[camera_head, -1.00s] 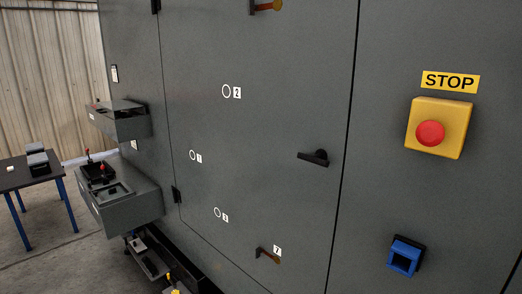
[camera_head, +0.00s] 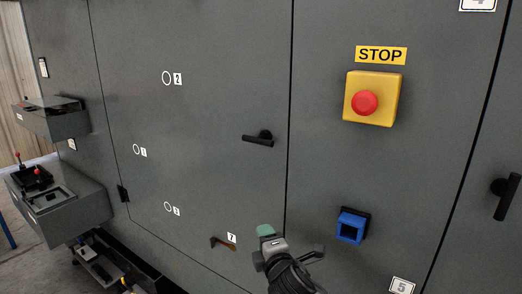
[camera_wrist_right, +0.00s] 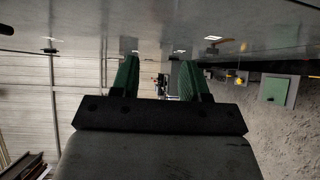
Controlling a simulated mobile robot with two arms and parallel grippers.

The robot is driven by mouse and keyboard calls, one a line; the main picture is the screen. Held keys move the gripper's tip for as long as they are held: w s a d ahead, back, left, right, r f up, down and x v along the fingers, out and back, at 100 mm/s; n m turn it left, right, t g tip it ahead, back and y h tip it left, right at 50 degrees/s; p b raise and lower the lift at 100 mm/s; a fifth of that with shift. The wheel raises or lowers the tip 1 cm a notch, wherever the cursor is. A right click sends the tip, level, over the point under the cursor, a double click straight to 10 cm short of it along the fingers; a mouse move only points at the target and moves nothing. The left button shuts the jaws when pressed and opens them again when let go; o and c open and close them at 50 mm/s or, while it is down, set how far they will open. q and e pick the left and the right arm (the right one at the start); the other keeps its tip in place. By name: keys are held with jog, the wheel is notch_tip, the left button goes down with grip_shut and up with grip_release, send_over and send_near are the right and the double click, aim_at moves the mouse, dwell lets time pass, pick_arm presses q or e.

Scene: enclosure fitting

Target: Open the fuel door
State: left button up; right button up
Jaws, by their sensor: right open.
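No part in view is labelled as a fuel door. The large grey cabinet door (camera_head: 215,120) carries a black lever handle (camera_head: 258,139) near its right edge, lying almost level, and it looks shut. A blue square fitting (camera_head: 351,227) sits on the panel to the right; I cannot tell what it is. My right gripper (camera_head: 266,231) is at the bottom middle of the head view, below the black handle and left of the blue fitting. In the right wrist view its two green fingers (camera_wrist_right: 158,80) stand apart with nothing between them. My left gripper is not in view.
A yellow box with a red stop button (camera_head: 365,103) is above the blue fitting. Another black handle (camera_head: 507,196) is at the far right. An orange-brown lever (camera_head: 223,243) sits low on the door. Grey boxes (camera_head: 75,215) jut out at the left.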

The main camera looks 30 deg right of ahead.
aim_at(261, 139)
jog(key=s+r+n+t+h, duration=0.25)
jog(key=r+n+t, duration=0.25)
jog(key=r, duration=1.3)
jog(key=shift+y, duration=0.45)
jog(key=p+x, duration=0.1)
jog(key=x, duration=0.4)
jog(key=p+x, duration=0.2)
jog(key=x, duration=0.3)
jog(key=shift+s+r, duration=0.15)
jog(key=shift+r, duration=0.1)
